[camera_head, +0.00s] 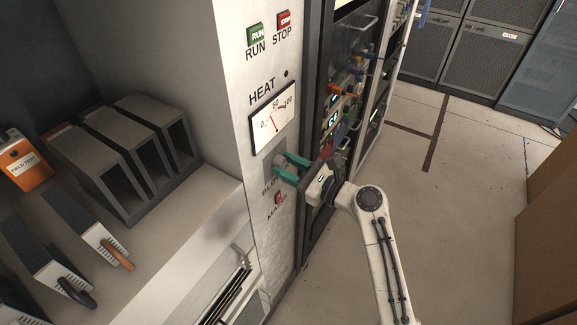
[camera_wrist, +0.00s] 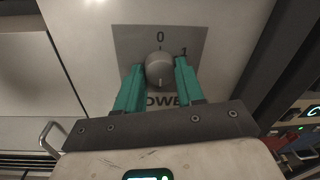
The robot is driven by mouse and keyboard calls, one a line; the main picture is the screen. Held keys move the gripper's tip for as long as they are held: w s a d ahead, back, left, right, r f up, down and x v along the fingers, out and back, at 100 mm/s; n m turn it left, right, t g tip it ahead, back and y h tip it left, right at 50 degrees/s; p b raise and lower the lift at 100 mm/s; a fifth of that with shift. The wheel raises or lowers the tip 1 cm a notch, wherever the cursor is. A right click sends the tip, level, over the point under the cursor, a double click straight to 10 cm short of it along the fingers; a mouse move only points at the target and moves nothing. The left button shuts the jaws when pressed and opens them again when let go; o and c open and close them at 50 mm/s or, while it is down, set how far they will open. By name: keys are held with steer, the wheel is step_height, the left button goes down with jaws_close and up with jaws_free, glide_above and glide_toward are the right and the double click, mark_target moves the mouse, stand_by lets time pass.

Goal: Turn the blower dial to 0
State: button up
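The blower dial (camera_wrist: 159,68) is a round grey knob on a grey plate, with a "0" above it and a "1" at its upper right. A pale mark shows on its lower face; I cannot tell for sure which number it points to. My gripper (camera_wrist: 160,70) has green fingers, one on each side of the dial. The fingers stand apart, close to the knob's sides, and I see no clear grip on it. In the head view my gripper (camera_head: 280,167) reaches the panel from the right. The "BLOWER" label is partly hidden by the fingers.
Above the dial are the HEAT meter (camera_head: 272,117), the green RUN button (camera_head: 257,35) and the red STOP button (camera_head: 283,20). A red MAIN switch (camera_head: 278,197) sits just below. Racks with cables (camera_head: 345,90) stand to the right. Open floor lies further right.

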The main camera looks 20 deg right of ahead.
steer(key=c, duration=0.5)
steer(key=shift+c, duration=0.2)
